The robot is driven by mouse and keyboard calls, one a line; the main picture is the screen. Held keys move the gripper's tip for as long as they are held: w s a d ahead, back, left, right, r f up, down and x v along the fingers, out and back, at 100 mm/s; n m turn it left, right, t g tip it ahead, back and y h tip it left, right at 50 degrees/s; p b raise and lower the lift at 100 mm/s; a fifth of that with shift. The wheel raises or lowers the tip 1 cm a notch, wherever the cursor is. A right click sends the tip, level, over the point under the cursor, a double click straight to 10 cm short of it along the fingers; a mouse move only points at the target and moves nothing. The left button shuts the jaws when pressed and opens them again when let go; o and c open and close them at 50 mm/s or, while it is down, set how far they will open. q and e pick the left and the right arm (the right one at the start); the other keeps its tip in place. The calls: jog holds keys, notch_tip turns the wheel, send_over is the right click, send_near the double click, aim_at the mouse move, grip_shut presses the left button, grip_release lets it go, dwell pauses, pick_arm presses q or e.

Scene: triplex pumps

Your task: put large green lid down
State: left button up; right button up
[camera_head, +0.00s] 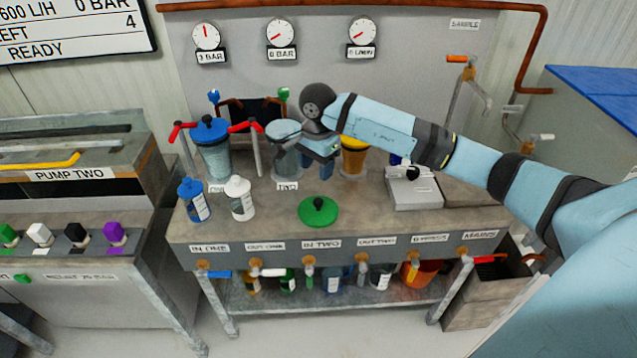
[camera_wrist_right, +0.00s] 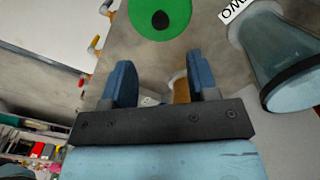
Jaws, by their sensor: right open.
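The large green lid (camera_head: 318,211) is a round green disc with a black knob. It lies flat on the bench top (camera_head: 270,224), near the front edge above the IN TWO label. In the right wrist view the lid (camera_wrist_right: 160,18) shows at the top, beyond the fingers and apart from them. My right gripper (camera_head: 319,165) is above the bench, behind the lid in the head view. Its two blue fingers (camera_wrist_right: 160,85) are apart with nothing between them. My left gripper is in neither view.
A clear open-topped vessel (camera_head: 287,160) stands beside my right gripper, and also shows in the wrist view (camera_wrist_right: 283,60). A blue-lidded vessel (camera_head: 212,150), a blue bottle (camera_head: 193,200) and a white bottle (camera_head: 240,198) stand left. A yellow-filled vessel (camera_head: 353,157) stands right.

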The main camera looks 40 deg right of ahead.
jog(key=s+a+f+m+t+y, duration=0.1)
jog(key=s+a+m+t+y, duration=0.45)
jog(key=a+m+y, duration=0.5)
jog(key=s+a+f+m+t+y, duration=0.1)
jog(key=s+a+m+t+y, duration=0.5)
jog(key=a+m, duration=0.75)
jog(key=s+d+f+m+h, duration=0.3)
jog(key=s+f+m+h, duration=0.6)
jog(key=m, duration=0.6)
jog(key=s+d+f+m+h, duration=0.5)
jog(key=f+m, duration=0.5)
jog(key=m, duration=0.5)
pick_arm(q)
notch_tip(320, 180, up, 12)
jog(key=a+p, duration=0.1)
jog(key=p, duration=1.3)
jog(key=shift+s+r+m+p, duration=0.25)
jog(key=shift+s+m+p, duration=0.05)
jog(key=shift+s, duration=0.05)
pick_arm(e)
notch_tip(320, 180, up, 12)
jog(key=s, duration=0.1)
jog(key=shift+s+a+g, duration=0.15)
jog(key=shift+s+g, duration=0.1)
jog(key=shift+g, duration=0.1)
